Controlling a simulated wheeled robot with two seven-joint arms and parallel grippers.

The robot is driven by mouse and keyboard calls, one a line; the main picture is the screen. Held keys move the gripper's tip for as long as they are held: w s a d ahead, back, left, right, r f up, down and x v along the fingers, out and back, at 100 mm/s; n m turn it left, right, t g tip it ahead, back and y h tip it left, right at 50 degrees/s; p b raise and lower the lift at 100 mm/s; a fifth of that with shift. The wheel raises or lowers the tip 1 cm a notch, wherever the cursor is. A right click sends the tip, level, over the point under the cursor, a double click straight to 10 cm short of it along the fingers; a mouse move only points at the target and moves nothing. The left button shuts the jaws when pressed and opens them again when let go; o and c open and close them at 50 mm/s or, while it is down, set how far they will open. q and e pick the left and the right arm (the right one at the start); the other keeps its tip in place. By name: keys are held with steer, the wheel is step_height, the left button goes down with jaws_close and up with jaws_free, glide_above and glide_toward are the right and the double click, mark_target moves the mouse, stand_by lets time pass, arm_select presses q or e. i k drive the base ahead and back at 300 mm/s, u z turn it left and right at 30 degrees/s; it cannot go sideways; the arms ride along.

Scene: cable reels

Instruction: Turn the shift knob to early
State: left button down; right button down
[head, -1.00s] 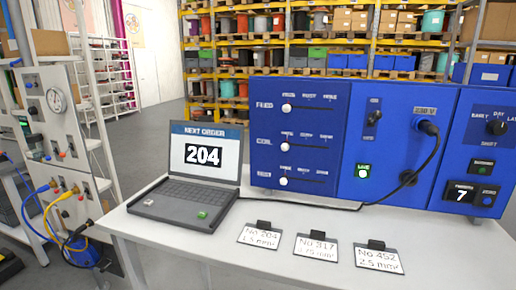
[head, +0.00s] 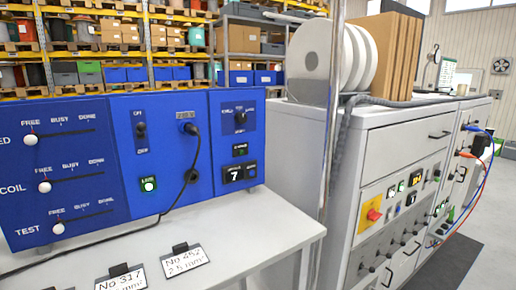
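The shift knob (head: 240,118) is a small black rotary knob near the top of the right-hand blue panel (head: 228,183). Small white position labels sit above it, too small to read surely now; the earlier frame shows "day" above the knob and "early" to its left. The knob's pointer is too small to tell which label it faces. Neither of my grippers is in view, and nothing touches the knob.
A counter (head: 240,174) showing 7 sits below the knob. A black cable hangs from a plug (head: 189,128) on the middle panel. The white table (head: 270,232) is clear below the knob. A grey cabinet (head: 300,150) and post stand right of it.

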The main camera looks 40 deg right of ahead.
mark_target(240, 118)
steer(key=z, duration=1.1)
